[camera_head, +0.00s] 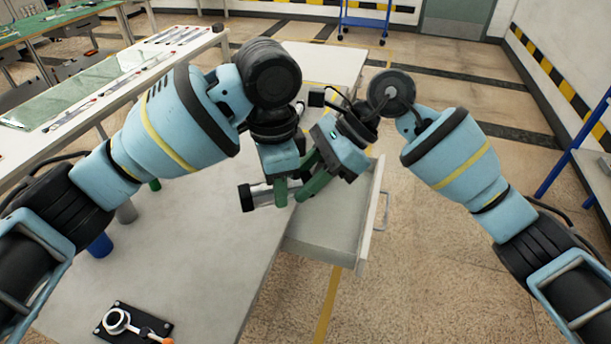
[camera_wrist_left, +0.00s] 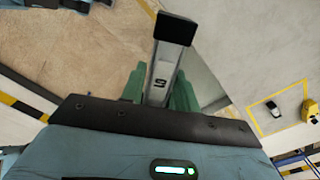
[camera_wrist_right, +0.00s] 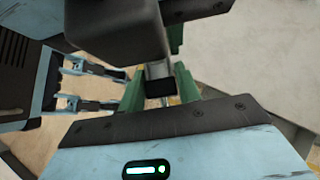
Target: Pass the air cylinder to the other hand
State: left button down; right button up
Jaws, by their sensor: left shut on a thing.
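The air cylinder (camera_head: 262,194) is a silver body with a black end cap, held above the white table and partly hidden by the fingers in the head view. My left gripper (camera_head: 282,192) is shut on it. In the left wrist view the cylinder (camera_wrist_left: 163,79) stands out between the green fingers, its black cap outward. My right gripper (camera_head: 303,182) is right beside the left one, at the cylinder's right part. In the right wrist view the cylinder's black end (camera_wrist_right: 159,88) lies between the right fingers. I cannot tell whether they clamp it.
An open drawer (camera_head: 325,243) juts out below the grippers on the right. A black plate (camera_head: 130,328) with a ring-shaped part lies on the table's near left. A blue cup (camera_head: 99,245) stands by the left arm. A long bench (camera_head: 60,120) is at left.

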jog(key=c, duration=0.5)
pick_arm(q)
jog(key=c, duration=1.5)
grip_release()
pick_arm(e)
jog(key=shift+r, duration=0.1)
grip_shut()
pick_arm(q)
jog(key=o, duration=0.5)
jog(key=shift+o, duration=0.2)
jog(key=shift+r, duration=0.1)
notch_tip(320, 180, up, 12)
